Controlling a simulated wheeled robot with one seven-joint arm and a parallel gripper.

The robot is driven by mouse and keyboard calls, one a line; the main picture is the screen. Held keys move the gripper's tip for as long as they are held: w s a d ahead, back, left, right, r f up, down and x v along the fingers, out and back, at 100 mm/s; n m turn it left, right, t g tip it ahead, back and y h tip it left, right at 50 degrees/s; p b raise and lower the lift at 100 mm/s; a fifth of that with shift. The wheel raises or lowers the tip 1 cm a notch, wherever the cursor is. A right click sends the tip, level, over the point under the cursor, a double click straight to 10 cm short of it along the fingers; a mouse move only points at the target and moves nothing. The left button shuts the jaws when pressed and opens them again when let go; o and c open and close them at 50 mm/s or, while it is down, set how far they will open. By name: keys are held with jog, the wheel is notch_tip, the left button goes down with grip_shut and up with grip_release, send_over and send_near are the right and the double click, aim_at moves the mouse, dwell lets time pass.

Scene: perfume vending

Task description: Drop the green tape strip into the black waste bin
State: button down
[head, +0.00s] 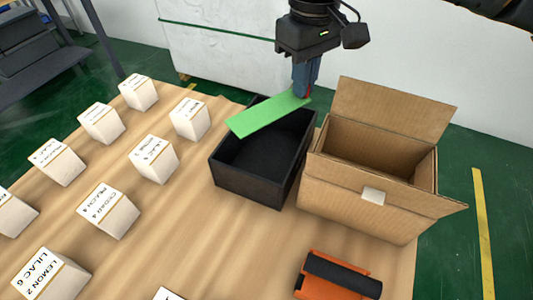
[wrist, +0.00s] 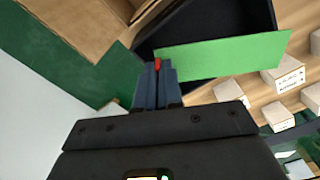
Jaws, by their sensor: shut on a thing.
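My gripper (head: 305,88) is shut on one end of the green tape strip (head: 266,115). In the head view the strip reaches left from the fingertips and slants down to the left, above the black waste bin (head: 250,190). The bin is open at the top and its visible floor is bare. In the wrist view my gripper (wrist: 158,68) holds the strip (wrist: 225,54) by its end, with the dark bin (wrist: 208,14) behind it. The strip hides part of the bin's inside and far rim.
An open cardboard box (head: 360,198) stands right beside the bin. Several white labelled boxes (head: 153,158) stand in rows on the left of the wooden table (head: 200,240). An orange and black tool (head: 338,277) lies at the front right. A grey rack (head: 45,50) stands at the upper left.

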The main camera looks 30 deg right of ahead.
jog(key=shift+f, duration=0.15)
jog(key=c, duration=1.2)
grip_release()
notch_tip(320, 180, up, 8)
jog(key=shift+f, duration=0.1)
